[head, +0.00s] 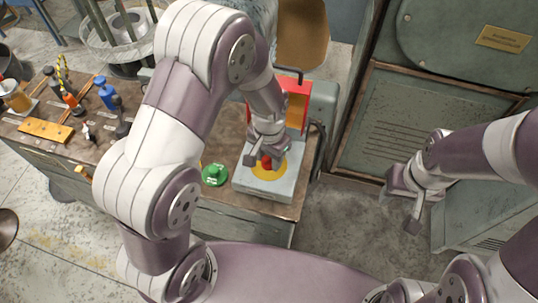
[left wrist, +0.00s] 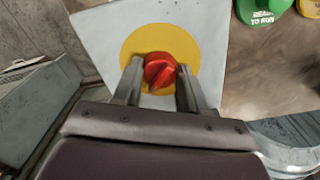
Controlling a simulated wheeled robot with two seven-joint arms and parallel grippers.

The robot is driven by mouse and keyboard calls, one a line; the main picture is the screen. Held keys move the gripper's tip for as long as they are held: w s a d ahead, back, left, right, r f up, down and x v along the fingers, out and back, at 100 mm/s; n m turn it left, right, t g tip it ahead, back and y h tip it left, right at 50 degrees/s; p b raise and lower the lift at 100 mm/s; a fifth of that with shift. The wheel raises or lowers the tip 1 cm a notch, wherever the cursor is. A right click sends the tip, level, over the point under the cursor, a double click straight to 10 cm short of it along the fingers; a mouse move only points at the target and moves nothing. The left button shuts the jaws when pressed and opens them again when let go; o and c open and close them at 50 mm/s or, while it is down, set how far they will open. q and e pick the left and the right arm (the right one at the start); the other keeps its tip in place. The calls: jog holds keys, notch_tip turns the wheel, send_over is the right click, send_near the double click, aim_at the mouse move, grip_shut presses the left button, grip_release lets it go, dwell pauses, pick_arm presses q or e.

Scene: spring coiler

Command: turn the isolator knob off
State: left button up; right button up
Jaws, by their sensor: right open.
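The red isolator knob (left wrist: 160,71) sits on a yellow disc (left wrist: 131,45) on the face of a pale grey box (left wrist: 95,32). The knob also shows in the head view (head: 266,162), partly covered by my left gripper. My left gripper (head: 263,161) is over the box, its fingers pointing at the knob. Any marks for the knob's setting cannot be read. My right gripper (head: 398,212) is open and empty, away to the right.
A green tag (head: 214,175) lies on the workbench left of the box; a red part (head: 299,105) stands behind it. Bottles and tools, including a blue bottle (head: 106,94), crowd the bench's left. A green-grey cabinet (head: 405,120) stands at right, with open floor before it.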

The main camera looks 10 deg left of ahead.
pick_arm(q)
jog(key=shift+n, duration=0.3)
jog(key=n+p, duration=0.2)
jog(key=shift+r+n, duration=0.15)
jog(key=shift+n, duration=0.25)
jog(key=n+p, duration=0.2)
jog(key=n, duration=0.3)
jog(key=n+p, duration=0.1)
jog(key=n, duration=0.4)
jog(key=shift+n+p, duration=0.65)
jog(key=shift+n, duration=1.55)
jog(key=shift+w, duration=0.1)
jog(key=o, duration=1.1)
jog(key=shift+c, duration=0.2)
